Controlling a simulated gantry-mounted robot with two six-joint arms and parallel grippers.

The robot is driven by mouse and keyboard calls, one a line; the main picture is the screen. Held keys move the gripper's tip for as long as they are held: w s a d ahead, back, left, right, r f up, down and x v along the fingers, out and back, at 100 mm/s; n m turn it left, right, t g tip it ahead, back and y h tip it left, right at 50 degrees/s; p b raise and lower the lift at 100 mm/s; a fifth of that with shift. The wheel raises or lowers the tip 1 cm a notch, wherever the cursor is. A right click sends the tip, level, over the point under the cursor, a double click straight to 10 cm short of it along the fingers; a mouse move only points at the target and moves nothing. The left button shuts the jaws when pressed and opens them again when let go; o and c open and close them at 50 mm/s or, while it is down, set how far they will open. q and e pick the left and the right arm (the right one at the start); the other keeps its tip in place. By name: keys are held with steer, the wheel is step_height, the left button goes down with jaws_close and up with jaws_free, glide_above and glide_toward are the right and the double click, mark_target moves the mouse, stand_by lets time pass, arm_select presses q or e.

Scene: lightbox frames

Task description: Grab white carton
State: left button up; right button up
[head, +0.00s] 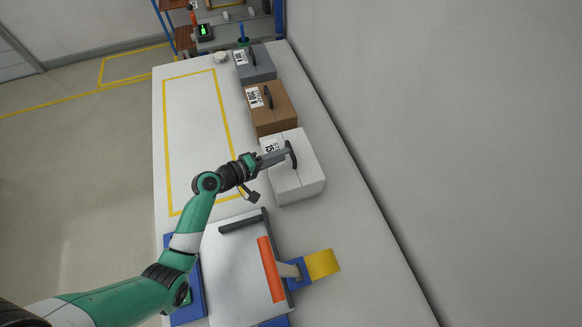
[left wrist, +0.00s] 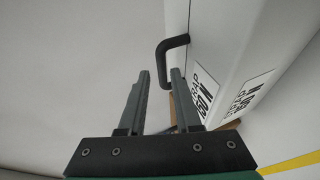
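The white carton (head: 302,183) stands on the table, with a black handle (head: 292,155) on top and a printed label on its left side. My left gripper (head: 281,156) is over the carton, with its fingertips close to the handle. In the left wrist view the gripper (left wrist: 160,75) is open, with a clear gap between its fingers. The black handle (left wrist: 175,46) shows just beyond the fingertips, its bent end in line with the gap. I cannot tell whether they touch. The carton's white face (left wrist: 225,35) is to the right. My right gripper is not in view.
A brown carton (head: 272,118) and a grey carton (head: 257,70) stand in a row behind the white one. A grey panel with an orange handle (head: 270,268) and a yellow block (head: 323,263) are nearer. The yellow-outlined table area (head: 195,120) is clear; a wall runs along the right.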

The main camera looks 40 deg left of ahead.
mark_target(291, 149)
arm_select(q)
steer(key=shift+w+f, duration=0.25)
steer(key=shift+w, duration=0.1)
steer(key=x, duration=0.1)
steer(key=b+x, duration=0.1)
steer(key=x, duration=0.2)
steer(key=shift+w+a+f+b, duration=0.1)
steer(key=shift+w+a+b, duration=0.15)
steer(key=shift+b, duration=0.05)
jaws_close()
stand_by(0.8)
steer(key=shift+r, duration=0.2)
